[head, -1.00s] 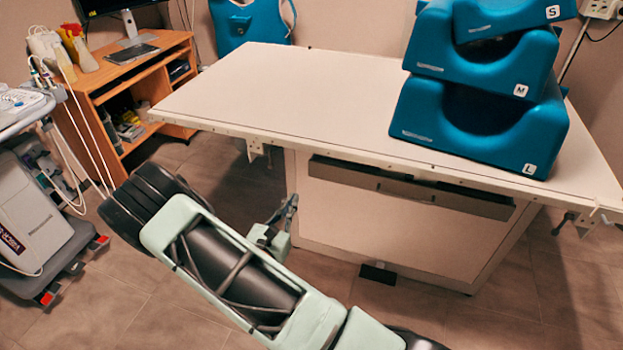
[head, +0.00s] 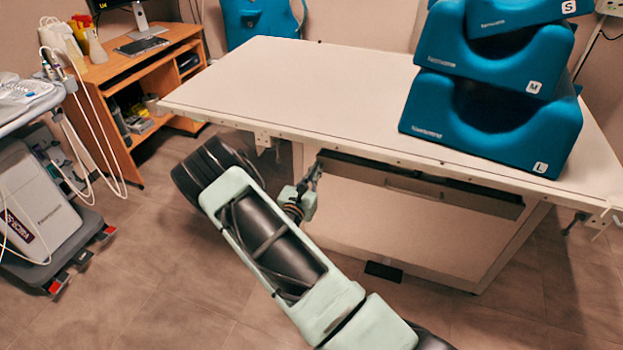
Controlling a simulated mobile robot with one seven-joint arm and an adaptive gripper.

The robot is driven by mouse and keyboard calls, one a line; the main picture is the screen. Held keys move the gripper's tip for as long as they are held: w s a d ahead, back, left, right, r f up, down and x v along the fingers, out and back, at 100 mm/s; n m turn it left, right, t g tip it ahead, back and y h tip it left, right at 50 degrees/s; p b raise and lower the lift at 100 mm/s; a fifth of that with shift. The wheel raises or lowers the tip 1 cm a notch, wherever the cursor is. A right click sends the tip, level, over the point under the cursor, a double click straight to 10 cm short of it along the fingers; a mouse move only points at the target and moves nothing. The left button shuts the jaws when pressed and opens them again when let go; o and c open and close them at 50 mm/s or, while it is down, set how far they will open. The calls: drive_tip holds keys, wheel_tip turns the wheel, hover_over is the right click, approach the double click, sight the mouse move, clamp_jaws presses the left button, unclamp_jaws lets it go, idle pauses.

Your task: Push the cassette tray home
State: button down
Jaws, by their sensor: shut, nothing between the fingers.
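The cassette tray (head: 455,200) is a long grey-brown drawer with a small handle, set under the top of the white table (head: 300,85). A dark strip shows above its front edge, so it appears to stand out a little from the cabinet. My gripper (head: 317,170) is shut and empty, pointing up at the left end of the tray, just below the table's front edge. I cannot tell whether the fingertips touch the tray. My own arm crosses the lower middle of the head view and hides the cabinet's lower left.
Blue foam supports (head: 490,110) are stacked at the table's right. A clamp (head: 575,222) hangs under the right front edge. A black pedal (head: 383,271) lies on the floor. A wooden desk (head: 150,80) and a medical cart (head: 45,200) stand left. Floor at lower right is clear.

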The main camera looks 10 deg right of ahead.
sight(326, 152)
drive_tip(key=shift+w+d, duration=0.15)
drive_tip(key=shift+w, duration=0.05)
drive_tip(key=b+x, duration=0.3)
drive_tip(key=x, duration=0.5)
drive_tip(key=shift+f, duration=0.15)
drive_tip(key=shift+w+d, duration=0.35)
drive_tip(key=shift+w, duration=0.15)
drive_tip(key=shift+s+a, duration=0.1)
